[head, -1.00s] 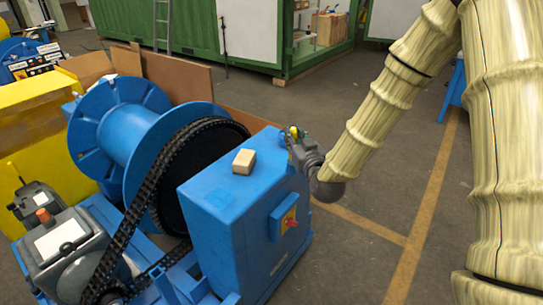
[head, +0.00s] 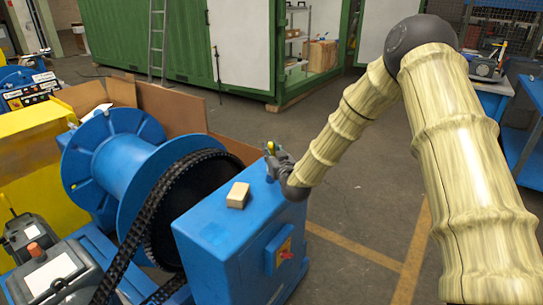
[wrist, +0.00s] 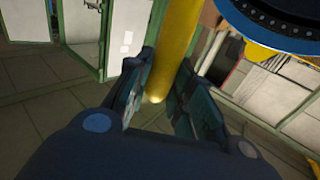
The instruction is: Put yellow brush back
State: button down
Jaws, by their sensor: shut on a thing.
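My gripper (head: 274,160) is shut on a yellow, rod-like thing, taken to be the yellow brush (head: 271,148). In the wrist view the brush (wrist: 176,45) shows as a smooth yellow cylinder between the two dark fingers (wrist: 160,92), with its rounded end near the gripper. No bristles can be made out. In the head view my gripper is beside the back right top edge of the blue housing (head: 215,222), seemingly above it; the exact gap cannot be told.
A beige block (head: 238,195) lies on the housing top. A black chain (head: 137,225) runs beside a blue spool (head: 120,170). Blue workbenches (head: 493,86) stand at the far right, with a grey object on one. Open floor (head: 345,205) lies to the right of the housing.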

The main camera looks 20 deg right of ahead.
jog(key=shift+w, duration=0.5)
jog(key=shift+w+f+p, duration=0.1)
jog(key=shift+f+p, duration=0.75)
jog(key=shift+f, duration=1)
jog(key=shift+f, duration=0.1)
jog(key=c, duration=1.3)
grip_release()
jog(key=shift+o, duration=0.2)
